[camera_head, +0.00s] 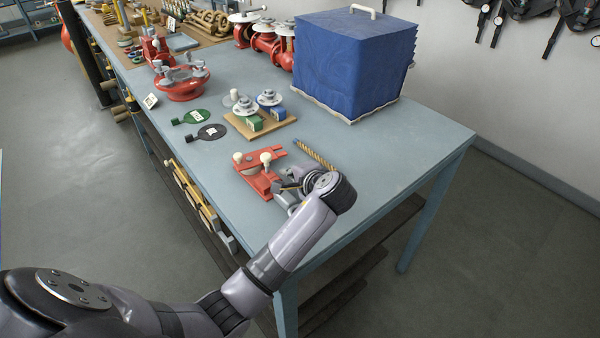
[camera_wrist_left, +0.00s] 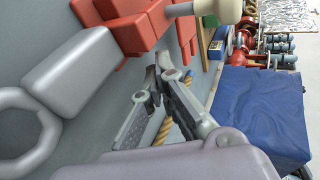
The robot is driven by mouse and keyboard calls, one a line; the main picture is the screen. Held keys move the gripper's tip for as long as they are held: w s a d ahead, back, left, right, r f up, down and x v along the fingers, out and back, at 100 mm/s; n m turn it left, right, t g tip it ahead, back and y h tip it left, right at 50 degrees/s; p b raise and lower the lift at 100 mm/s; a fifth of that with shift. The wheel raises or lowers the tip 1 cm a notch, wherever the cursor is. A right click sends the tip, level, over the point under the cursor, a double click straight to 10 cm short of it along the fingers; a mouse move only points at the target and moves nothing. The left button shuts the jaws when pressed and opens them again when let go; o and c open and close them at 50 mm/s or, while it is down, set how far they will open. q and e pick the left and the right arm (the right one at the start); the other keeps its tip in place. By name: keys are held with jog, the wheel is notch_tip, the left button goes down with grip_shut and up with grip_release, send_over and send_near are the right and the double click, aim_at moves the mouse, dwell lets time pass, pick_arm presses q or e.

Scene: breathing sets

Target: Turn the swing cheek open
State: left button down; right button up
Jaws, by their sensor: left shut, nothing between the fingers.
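A red fixture (camera_head: 258,178) with cream knobs lies on the blue-grey bench near its front edge; I cannot tell which red part is the swing cheek. In the left wrist view, red blocks (camera_wrist_left: 135,28) and a cream knob (camera_wrist_left: 222,10) show at the top. A grey bar ending in a ring (camera_wrist_left: 72,70) lies at the left of that view. My left gripper (camera_head: 285,187) is beside the right side of the fixture, partly hidden by my wrist. In the left wrist view its fingers (camera_wrist_left: 160,76) are shut and empty, close below the red blocks. My right gripper is out of view.
A twisted rope (camera_head: 314,153) lies just behind my left gripper. A blue covered box (camera_head: 350,65) stands at the back right. The bench's right end is clear.

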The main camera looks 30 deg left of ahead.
aim_at(259, 153)
pick_arm(q)
jog(key=a, duration=0.1)
jog(key=w+a, duration=0.1)
jog(key=w+a+p, duration=0.1)
jog(key=shift+w+a+f, duration=0.15)
jog(key=shift+a+f, duration=0.05)
jog(key=shift+f, duration=0.05)
jog(key=shift+w+a, duration=0.25)
jog(key=shift+a, duration=0.15)
jog(key=shift+w+a+r+p, duration=0.1)
jog(key=shift+w+a+p, duration=0.35)
jog(key=shift+w+p, duration=0.15)
jog(key=shift+w+a, duration=0.1)
jog(key=shift+w, duration=0.15)
jog(key=shift+f, duration=0.2)
